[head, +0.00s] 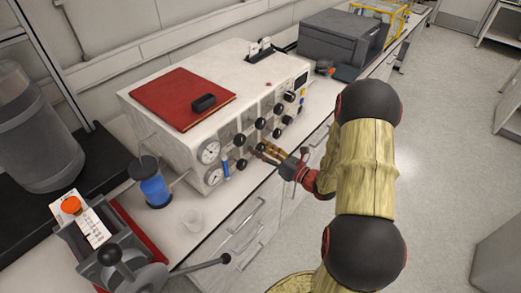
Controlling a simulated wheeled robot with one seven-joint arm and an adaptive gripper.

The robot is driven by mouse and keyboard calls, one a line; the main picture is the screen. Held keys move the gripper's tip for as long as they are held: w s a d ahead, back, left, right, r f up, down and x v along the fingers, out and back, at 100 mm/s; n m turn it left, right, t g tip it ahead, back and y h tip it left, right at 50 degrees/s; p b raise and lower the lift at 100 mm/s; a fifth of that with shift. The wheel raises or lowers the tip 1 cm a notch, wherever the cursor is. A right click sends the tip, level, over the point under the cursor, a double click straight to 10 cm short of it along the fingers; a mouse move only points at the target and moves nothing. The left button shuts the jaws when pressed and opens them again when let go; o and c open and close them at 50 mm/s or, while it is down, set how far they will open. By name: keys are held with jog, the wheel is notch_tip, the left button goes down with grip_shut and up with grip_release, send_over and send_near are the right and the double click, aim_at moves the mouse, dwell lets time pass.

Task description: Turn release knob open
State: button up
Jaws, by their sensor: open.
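The pressure reactor unit (163,140) is a white box on the bench, with gauges and several black knobs on its front panel. Black knobs show at the panel's middle (260,123) and right (289,96); no readable label shows which one is the release knob. My gripper (264,152) is at the lower front of the panel, its fingers pointing left toward the lower knobs. It is open, and I see nothing held. Its fingers may hide part of the lower panel, and I cannot tell whether they touch a knob.
A red folder (182,97) with a small black object lies on the unit. A blue-filled vessel (154,188) and a clear beaker (193,218) stand left of it. A lever device (130,265) stands at front left. A dark grey box (343,38) is behind right.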

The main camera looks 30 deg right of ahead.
jog(key=shift+c, duration=0.8)
jog(key=c, duration=1)
